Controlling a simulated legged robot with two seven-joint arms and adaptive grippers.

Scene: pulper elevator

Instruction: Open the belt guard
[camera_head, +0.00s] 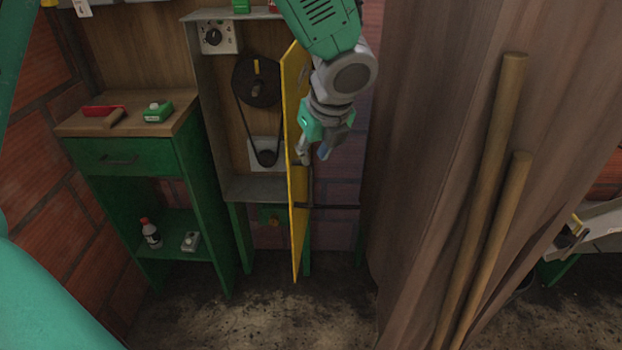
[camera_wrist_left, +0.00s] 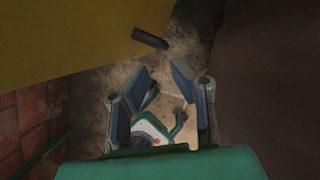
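The yellow belt guard (camera_head: 298,220) stands swung out from the belt housing (camera_head: 207,85), seen almost edge-on in the head view. The belt and its two pulleys (camera_head: 257,80) show uncovered to its left. My left gripper (camera_head: 315,155) is at the right side of the guard, close to its face; the head view does not settle contact. In the left wrist view the fingers (camera_wrist_left: 160,80) are apart with nothing held between them. The guard (camera_wrist_left: 70,40) fills the upper left there, and a dark handle (camera_wrist_left: 150,38) sticks out beyond the fingertips. My right gripper is not in view.
A green cabinet (camera_head: 115,155) with a red-and-wood tool and a small green box on top stands left. A brown curtain (camera_head: 430,130) and two wooden poles (camera_head: 490,200) are close on the right. The floor (camera_head: 250,310) in front is clear.

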